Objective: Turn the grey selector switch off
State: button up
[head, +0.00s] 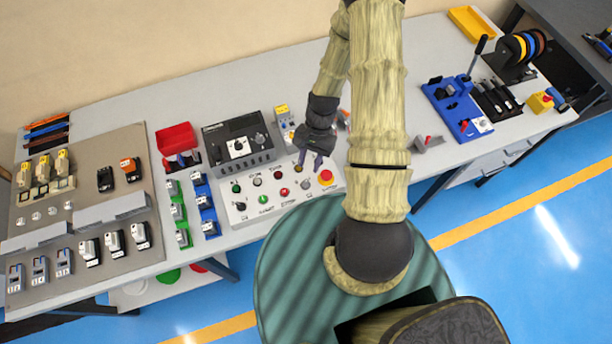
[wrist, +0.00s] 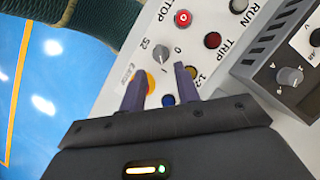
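The grey selector switch (wrist: 165,57) sits on the light control panel (wrist: 140,35), beside the marks "S2" and "0". Its knob is tilted, but I cannot tell for sure which mark it points at. In the head view the switch (head: 306,184) is a small grey knob left of the red mushroom button (head: 325,177). My gripper (head: 309,162) is above the panel's back right part. In the wrist view my gripper (wrist: 161,72) is open, with its two dark fingers apart and nothing between them. The knob is just beyond the fingertips, and no contact shows.
The panel also carries a red button (wrist: 183,18), a dark red lamp (wrist: 212,40) and a yellow part (wrist: 147,82), partly hidden by a finger. A dark instrument box (head: 238,143) stands behind the panel on the left. A blue fixture (head: 457,105) is farther right.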

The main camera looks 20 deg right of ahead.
aim_at(305, 183)
jog(key=shift+p+x, duration=1)
jog(key=shift+x, duration=2.7)
grip_shut()
